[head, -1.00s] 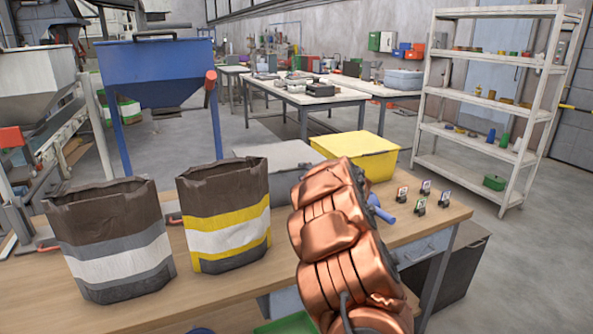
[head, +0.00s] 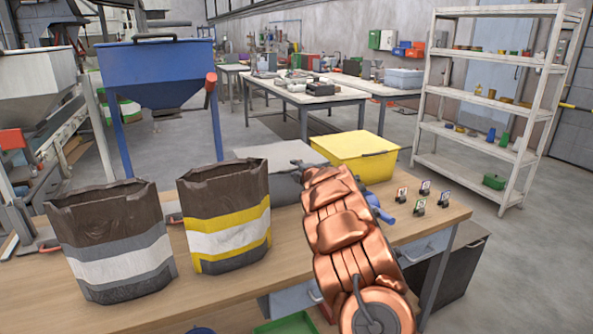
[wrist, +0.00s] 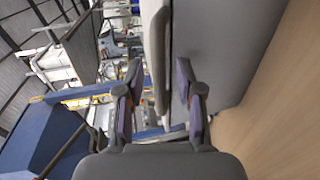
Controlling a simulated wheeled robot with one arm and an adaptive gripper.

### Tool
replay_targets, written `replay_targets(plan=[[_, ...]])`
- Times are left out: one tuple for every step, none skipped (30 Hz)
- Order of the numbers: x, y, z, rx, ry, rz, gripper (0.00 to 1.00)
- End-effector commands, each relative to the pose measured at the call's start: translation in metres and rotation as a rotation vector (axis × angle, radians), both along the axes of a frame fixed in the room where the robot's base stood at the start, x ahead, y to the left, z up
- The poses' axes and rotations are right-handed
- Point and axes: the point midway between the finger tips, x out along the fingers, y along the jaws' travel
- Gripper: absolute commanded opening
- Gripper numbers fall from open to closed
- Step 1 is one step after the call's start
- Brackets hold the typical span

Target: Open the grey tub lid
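The grey tub (head: 285,187) stands at the back of the workbench, left of a yellow tub (head: 367,163). Its flat grey lid (head: 275,152) looks closed. My gripper (wrist: 160,82) is at the tub's right front side; in the head view my copper-coloured arm hides most of it. In the wrist view the two fingers are apart, with the projecting lid edge (wrist: 157,55) between them and the tub wall (wrist: 220,45) beyond the right finger. I cannot tell whether either finger touches the lid.
Two open brown bags, one with a white band (head: 120,262) and one with a yellow band (head: 228,222), stand left on the workbench (head: 190,310). A blue hopper (head: 158,75) stands behind.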

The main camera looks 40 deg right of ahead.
Motion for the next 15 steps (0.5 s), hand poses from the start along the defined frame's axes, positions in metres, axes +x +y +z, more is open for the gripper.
replay_targets(plan=[[-0.0001,0.0,0.0,0.0,0.0,0.0,0.37],[-0.0001,-0.0001,0.0,0.0,0.0,0.0,0.36],[-0.0001,-0.0001,0.0,0.0,0.0,0.0,0.31],[-0.0001,-0.0001,0.0001,0.0,0.0,0.0,0.28],[-0.0001,-0.0001,0.0001,0.0,0.0,0.0,0.25],[-0.0002,0.0,0.0001,0.0,0.0,0.0,0.21],[-0.0002,0.0,0.0001,0.0,0.0,0.0,0.18],[-0.0002,0.0,0.0001,0.0,0.0,0.0,0.15],[-0.0002,0.0,0.0001,0.0,0.0,0.0,0.11],[-0.0002,0.0,0.0001,0.0,0.0,0.0,0.07],[-0.0002,0.0,0.0001,0.0,0.0,0.0,0.04],[-0.0002,0.0,0.0001,0.0,0.0,0.0,0.0],[-0.0002,0.0,0.0,0.0,0.0,0.0,0.0],[-0.0002,0.0,0.0,0.0,0.0,0.0,0.0],[-0.0003,0.0,0.0002,0.0,0.0,0.0,0.0]])
